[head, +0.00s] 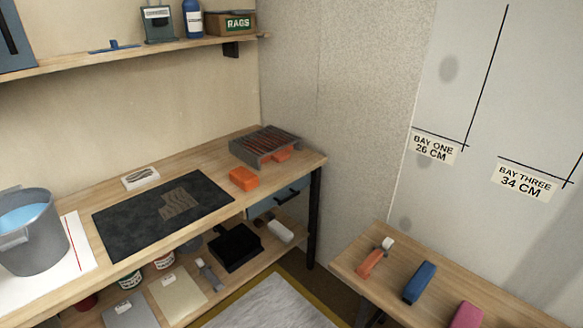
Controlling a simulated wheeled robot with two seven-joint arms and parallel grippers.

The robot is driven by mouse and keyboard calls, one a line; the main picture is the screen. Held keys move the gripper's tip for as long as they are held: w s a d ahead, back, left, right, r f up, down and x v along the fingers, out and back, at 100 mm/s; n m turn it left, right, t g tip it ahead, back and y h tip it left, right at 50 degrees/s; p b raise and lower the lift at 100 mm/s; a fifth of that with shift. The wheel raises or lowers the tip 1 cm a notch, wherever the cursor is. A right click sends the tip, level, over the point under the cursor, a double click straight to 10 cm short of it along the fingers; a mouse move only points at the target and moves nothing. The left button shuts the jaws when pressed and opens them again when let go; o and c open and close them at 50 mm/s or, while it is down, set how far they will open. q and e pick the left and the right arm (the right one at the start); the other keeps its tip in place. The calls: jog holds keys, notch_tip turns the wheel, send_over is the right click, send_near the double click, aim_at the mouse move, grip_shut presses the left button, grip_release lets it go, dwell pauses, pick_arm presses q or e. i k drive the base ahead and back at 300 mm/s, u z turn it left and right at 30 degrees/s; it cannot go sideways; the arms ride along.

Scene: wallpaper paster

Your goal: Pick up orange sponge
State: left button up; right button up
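An orange block that looks like the sponge (243,179) lies on the wooden workbench (215,165), near its front edge and to the right of a dark mat (115,224). A second orange piece (281,155) lies at the front of a grey slatted rack (265,141) behind the block, partly hidden by the rack. Neither of my grippers shows in the head view.
A grey bucket with blue liquid (33,250) stands on the bench at left. A white block (140,178) lies behind the mat. A side table (395,290) at right holds orange, blue (419,282) and pink (467,315) items. A shelf hangs above the bench.

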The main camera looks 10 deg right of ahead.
aim_at(244, 180)
jog(key=z, duration=0.15)
jog(key=i, duration=0.85)
jog(key=u, duration=0.25)
